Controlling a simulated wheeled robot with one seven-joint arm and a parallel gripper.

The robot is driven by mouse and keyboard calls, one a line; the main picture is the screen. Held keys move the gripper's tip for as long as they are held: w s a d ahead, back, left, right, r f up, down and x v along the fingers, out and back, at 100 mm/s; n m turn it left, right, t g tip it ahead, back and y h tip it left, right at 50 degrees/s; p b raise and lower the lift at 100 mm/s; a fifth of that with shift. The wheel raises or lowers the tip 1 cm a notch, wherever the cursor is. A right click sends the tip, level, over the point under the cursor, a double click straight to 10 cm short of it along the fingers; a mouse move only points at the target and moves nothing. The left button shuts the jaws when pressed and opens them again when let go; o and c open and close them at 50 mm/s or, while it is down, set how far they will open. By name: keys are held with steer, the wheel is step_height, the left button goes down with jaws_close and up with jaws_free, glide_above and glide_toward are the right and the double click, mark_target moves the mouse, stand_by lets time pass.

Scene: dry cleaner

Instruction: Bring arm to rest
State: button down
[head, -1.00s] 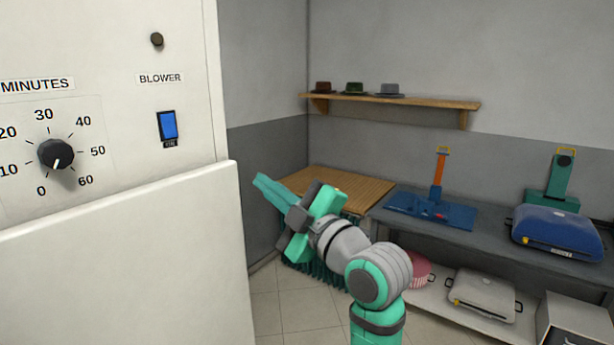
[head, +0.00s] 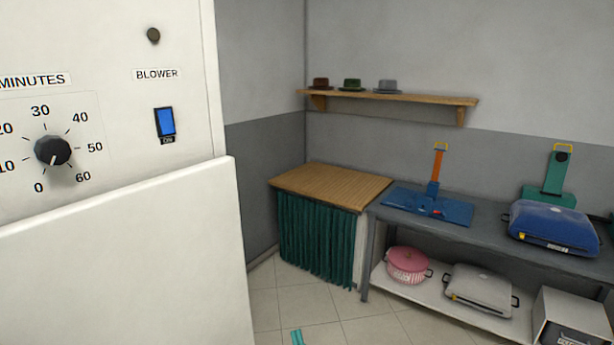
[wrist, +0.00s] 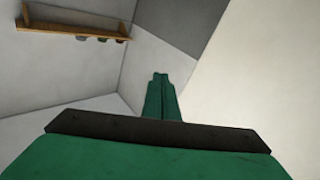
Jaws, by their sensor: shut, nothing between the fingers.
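My gripper (wrist: 160,98) shows in the wrist view, with its two green fingers together and nothing between them. Behind the fingers are bare walls and the wooden shelf. In the head view only a small teal tip of my gripper (head: 297,337) shows at the bottom edge. The rest of my arm is out of that view.
A white machine with a timer dial (head: 52,151) and a blue blower switch (head: 165,121) fills the left. A curtained wooden-top table (head: 330,186) and a grey bench (head: 480,222) stand along the back. A wall shelf (head: 400,97) holds hats. The tiled floor (head: 290,305) is clear.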

steer(key=s+d+f+m+g+h, duration=0.2)
steer(key=s+f+m+h, duration=0.25)
steer(key=s+f, duration=1.35)
steer(key=s+r+g, duration=0.1)
steer(key=s+r, duration=0.1)
steer(key=s, duration=2)
steer(key=shift+r+m, duration=0.1)
steer(key=shift+m, duration=0.15)
